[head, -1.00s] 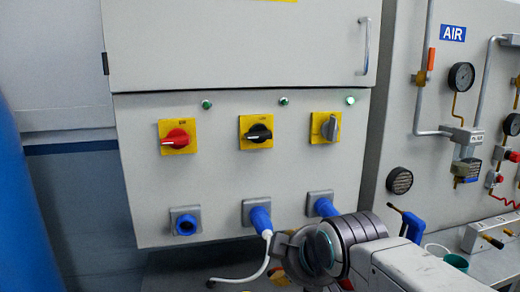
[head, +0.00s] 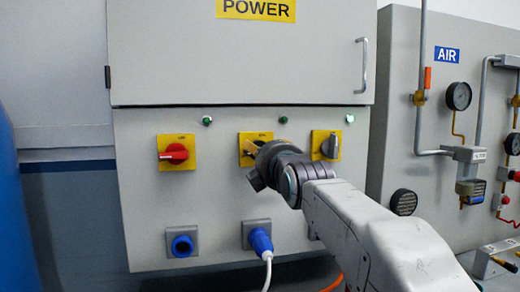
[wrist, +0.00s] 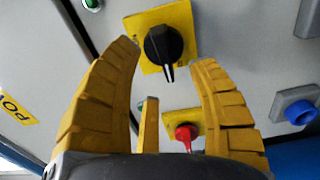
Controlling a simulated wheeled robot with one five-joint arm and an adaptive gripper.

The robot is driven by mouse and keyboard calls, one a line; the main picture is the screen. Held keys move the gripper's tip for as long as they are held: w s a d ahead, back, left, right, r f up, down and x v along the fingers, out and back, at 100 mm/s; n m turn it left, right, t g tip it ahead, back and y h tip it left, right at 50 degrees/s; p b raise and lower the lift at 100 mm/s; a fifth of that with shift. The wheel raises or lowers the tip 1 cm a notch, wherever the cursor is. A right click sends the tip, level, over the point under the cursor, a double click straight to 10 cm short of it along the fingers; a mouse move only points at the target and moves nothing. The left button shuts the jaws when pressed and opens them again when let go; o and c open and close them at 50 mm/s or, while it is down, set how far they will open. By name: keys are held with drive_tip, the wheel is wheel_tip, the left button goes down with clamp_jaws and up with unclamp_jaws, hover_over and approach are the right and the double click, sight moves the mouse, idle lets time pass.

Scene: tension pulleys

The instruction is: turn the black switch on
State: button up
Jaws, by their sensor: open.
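The black switch (wrist: 163,46) is a rotary knob on a square yellow plate, the middle one of three on the grey cabinet front. In the wrist view its pointer aims down, toward the red switch. My gripper (wrist: 168,55) is open, with its yellow fingers on either side of the knob's lower part. In the head view my gripper (head: 254,146) is in front of the middle plate (head: 243,138) and hides most of the black knob.
A red switch (head: 175,153) is to the left and a grey switch (head: 329,146) to the right. Green lamps (head: 207,121) sit above. Below are a blue socket (head: 182,245) and a blue plug (head: 261,241) with a white cable. The AIR panel (head: 430,100) stands at right.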

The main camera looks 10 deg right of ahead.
drive_tip(key=shift+w+p, duration=0.5)
drive_tip(key=shift+w, duration=1.55)
clamp_jaws()
